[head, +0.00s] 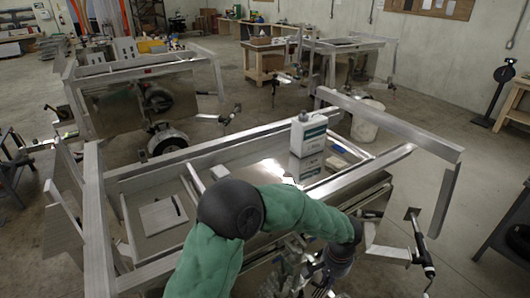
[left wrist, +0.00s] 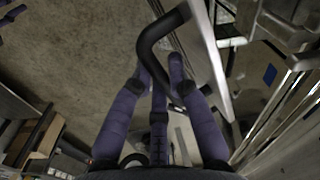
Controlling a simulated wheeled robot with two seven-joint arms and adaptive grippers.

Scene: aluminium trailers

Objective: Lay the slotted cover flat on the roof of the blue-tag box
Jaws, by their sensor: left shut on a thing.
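My left gripper shows in the left wrist view (left wrist: 162,85), its purple-grey fingers closed around a black bent handle (left wrist: 150,48). A pale flat panel (left wrist: 208,65) stands edge-on right beside the handle; I cannot tell if this is the slotted cover. In the head view my green-sleeved left arm reaches over the near trailer, and its gripper (head: 312,268) is low at the near side, partly hidden. A pale square plate with a dark slot (head: 160,217) lies flat inside the trailer. A small blue patch (left wrist: 269,73) shows on metal; I cannot make out the box.
The near trailer's aluminium rails (head: 205,147) surround its bed. A white bucket (head: 367,122) stands behind. Another trailer (head: 145,95) is at back left. Open concrete floor lies on the right.

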